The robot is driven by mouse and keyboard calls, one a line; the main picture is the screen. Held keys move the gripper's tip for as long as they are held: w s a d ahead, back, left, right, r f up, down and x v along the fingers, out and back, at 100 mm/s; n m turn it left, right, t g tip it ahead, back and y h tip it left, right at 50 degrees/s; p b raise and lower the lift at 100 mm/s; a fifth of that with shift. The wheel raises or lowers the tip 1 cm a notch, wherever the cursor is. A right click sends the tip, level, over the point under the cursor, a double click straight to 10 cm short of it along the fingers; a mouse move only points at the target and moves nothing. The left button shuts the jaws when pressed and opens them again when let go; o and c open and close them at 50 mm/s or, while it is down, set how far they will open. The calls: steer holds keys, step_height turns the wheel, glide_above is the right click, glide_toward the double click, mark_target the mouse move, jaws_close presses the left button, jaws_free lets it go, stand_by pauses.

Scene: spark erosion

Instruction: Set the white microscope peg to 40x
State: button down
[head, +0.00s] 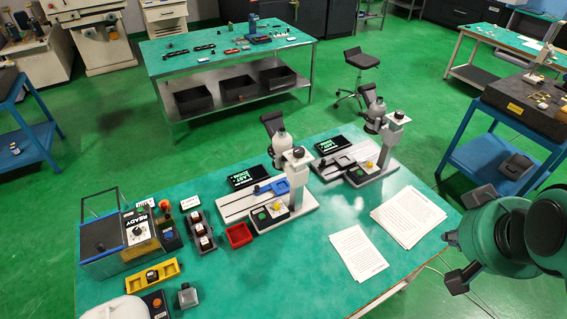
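Two measuring microscopes stand on the green-topped table. The nearer microscope (282,148) has a pale grey-white body, a dark eyepiece, and a base with a blue slide and a yellow knob. The farther microscope (376,112) looks much the same, with a dark stage. Both are upright. Any white peg and its magnification marks are too small to make out. My dark green arm is at the lower right. A dark end piece, which looks like part of my gripper (458,281), shows beyond the table's right edge, apart from both microscopes. Its fingers cannot be made out clearly.
A stool (359,76) stands behind.

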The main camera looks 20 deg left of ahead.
mark_target(280, 158)
steer(key=w+a+f+n+t+b, duration=0.1)
steer(key=w+a+f+n, duration=0.15)
steer(key=w, duration=0.55)
steer(key=w+a+f+n+t+y, duration=0.15)
steer(key=w+n, duration=0.25)
steer(key=w, duration=0.4)
steer(key=w+a+f+n+t+b, duration=0.1)
steer(key=w+a+f+n+t, duration=0.15)
steer(key=w, duration=0.65)
steer(key=w+a+f+n+t+y+b, duration=0.1)
steer(key=w+a+f+n+y, duration=0.3)
steer(key=w+a+f+n, duration=0.55)
steer(key=s+a+f+n+y, duration=0.2)
steer(key=a+f+n+y, duration=0.2)
steer(key=a+f, duration=0.2)
steer(key=s+a+f+n+y+b, duration=0.1)
steer(key=s+a+f+n+y, duration=0.2)
steer(key=a, duration=0.8)
step_height(280, 158, down, 3)
steer(key=shift+s+r+n+g+y+b, duration=0.15)
steer(key=shift+s+n+g+y+b, duration=0.2)
steer(key=shift+n+y, duration=0.35)
steer(key=shift+w, duration=0.1)
steer(key=x, duration=1.3)
steer(key=shift+w+a+b, duration=0.2)
steer(key=shift+a+b, duration=0.1)
steer(key=shift+a, duration=0.05)
